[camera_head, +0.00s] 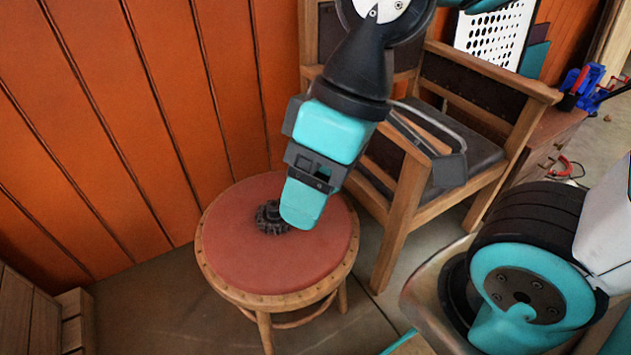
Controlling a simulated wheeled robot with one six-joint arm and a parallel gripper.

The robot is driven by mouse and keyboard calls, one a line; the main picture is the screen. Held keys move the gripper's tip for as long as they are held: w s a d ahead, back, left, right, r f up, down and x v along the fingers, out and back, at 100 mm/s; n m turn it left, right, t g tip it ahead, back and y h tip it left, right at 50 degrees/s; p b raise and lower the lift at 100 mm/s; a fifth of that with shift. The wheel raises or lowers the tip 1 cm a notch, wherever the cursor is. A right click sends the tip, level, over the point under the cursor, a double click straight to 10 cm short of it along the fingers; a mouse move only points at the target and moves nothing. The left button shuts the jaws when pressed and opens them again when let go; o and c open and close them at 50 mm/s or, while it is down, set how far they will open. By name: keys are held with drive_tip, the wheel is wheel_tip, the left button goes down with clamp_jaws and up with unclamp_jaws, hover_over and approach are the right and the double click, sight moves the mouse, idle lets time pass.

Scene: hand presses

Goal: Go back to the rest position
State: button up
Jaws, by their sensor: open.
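My gripper (303,208) reaches down from the top of the picture, with its teal fingers over a round stool (235,262). The stool has a red padded seat and a wooden rim. A small black knobbly object (271,218) shows on the seat, just left of the fingertips. I see the gripper from the side, so the gap between the fingers is hidden. I see nothing held in it. Whether the fingertips touch the black object or the seat, I cannot tell.
A wooden armchair (408,215) with a dark seat stands close behind and right of my gripper. An orange plank wall (110,120) closes off the back. Blue and red tools (588,82) lie on a wooden cabinet at far right. Wooden slats (30,318) stand at lower left.

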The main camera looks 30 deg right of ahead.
wheel_tip(320, 180, up, 26)
drive_tip(key=p, duration=2.6)
drive_tip(key=shift+r, duration=0.25)
